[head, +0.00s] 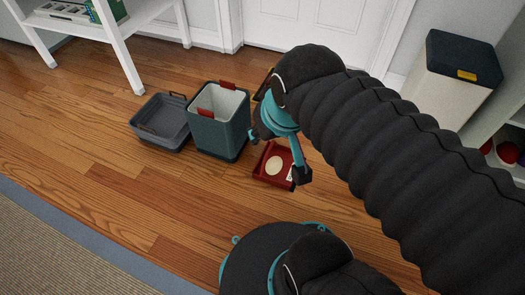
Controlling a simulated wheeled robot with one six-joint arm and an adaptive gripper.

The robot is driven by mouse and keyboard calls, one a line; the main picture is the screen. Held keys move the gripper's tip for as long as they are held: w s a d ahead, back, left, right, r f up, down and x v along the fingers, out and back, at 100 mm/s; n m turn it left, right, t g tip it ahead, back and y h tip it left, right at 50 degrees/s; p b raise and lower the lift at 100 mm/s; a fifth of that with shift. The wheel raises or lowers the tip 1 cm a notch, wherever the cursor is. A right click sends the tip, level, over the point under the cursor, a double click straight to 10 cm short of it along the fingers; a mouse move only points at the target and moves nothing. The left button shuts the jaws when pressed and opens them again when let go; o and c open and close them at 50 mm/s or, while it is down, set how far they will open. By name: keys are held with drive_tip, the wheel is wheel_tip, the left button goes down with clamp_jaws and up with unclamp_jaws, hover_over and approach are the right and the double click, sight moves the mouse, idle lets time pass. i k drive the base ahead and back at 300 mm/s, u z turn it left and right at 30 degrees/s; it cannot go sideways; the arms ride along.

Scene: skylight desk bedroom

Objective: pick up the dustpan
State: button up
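No thing in the head view is clearly a dustpan. A shallow red tray-like thing (268,178) lies on the wooden floor below my gripper, with a pale round shape in it; I cannot tell whether it is the dustpan. My gripper (279,156) is teal with dark fingertips. Its fingers are spread apart and nothing shows held between them. It overlaps the red thing in the picture, and contact cannot be told. A dark thing with a yellowish edge (262,88) shows partly behind my gripper, mostly hidden.
A blue-grey bin (219,138) with red handles stands left of my gripper, beside a low grey basin (157,123). A cream bin with a dark lid (450,88) stands at the right. A white shelf (122,48) is at upper left. The floor at left front is clear.

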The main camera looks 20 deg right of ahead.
sight(273, 167)
drive_tip(key=u, duration=0.1)
drive_tip(key=k, duration=1.05)
drive_tip(key=z, duration=1.25)
drive_tip(key=i, duration=1.3)
drive_tip(key=u, duration=0.4)
